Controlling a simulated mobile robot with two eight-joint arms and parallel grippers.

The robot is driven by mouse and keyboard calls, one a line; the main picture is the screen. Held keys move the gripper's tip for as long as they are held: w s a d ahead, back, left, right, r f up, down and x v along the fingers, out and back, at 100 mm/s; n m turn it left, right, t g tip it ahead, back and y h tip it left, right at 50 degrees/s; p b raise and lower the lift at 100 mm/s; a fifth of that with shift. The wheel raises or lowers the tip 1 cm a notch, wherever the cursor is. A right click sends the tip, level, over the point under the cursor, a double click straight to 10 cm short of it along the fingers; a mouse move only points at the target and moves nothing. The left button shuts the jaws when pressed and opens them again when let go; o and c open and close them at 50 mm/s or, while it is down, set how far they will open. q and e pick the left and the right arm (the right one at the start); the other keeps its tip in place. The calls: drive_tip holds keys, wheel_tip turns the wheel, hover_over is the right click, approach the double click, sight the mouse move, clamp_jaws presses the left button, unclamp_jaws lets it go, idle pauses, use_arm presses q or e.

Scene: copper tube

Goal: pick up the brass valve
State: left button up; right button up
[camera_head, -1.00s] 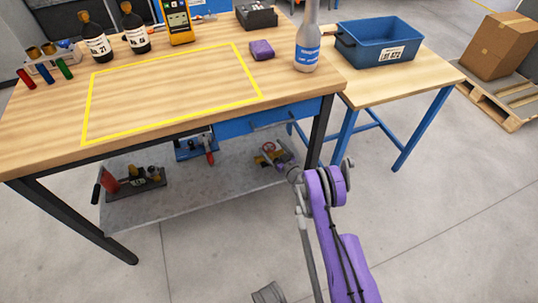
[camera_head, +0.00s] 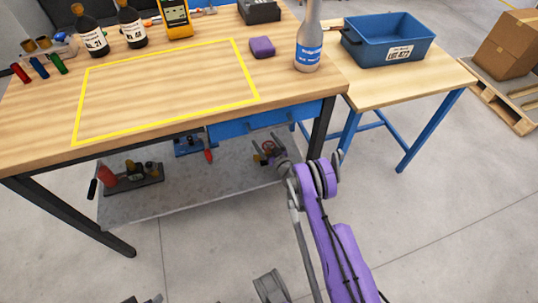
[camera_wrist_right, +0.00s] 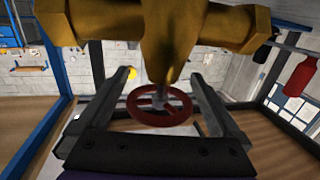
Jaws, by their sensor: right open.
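The brass valve (camera_head: 266,157) with a red handwheel is on the lower metal shelf under the workbench, near its right end. My right gripper (camera_head: 280,163) reaches in at that end and partly hides the valve. In the right wrist view the brass body (camera_wrist_right: 170,35) fills the top of the picture, very close. Its red handwheel (camera_wrist_right: 134,108) shows between the two spread fingers of the right gripper (camera_wrist_right: 161,75). The fingers are open, with clear space on both sides of the wheel. I cannot tell whether they touch the valve. My left gripper is not in view.
The bench top (camera_head: 40,115) overhangs the shelf (camera_head: 190,195), with a blue drawer (camera_head: 250,122) above the valve. A dark bench leg (camera_head: 321,130) stands just right of my gripper. Other fittings (camera_head: 130,178) lie at the shelf's left. A blue bin (camera_head: 385,50) sits on the side table.

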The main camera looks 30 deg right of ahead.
clamp_jaws()
idle(0.3)
drive_tip(key=shift+d+r, duration=0.1)
drive_tip(key=shift+r, duration=0.1)
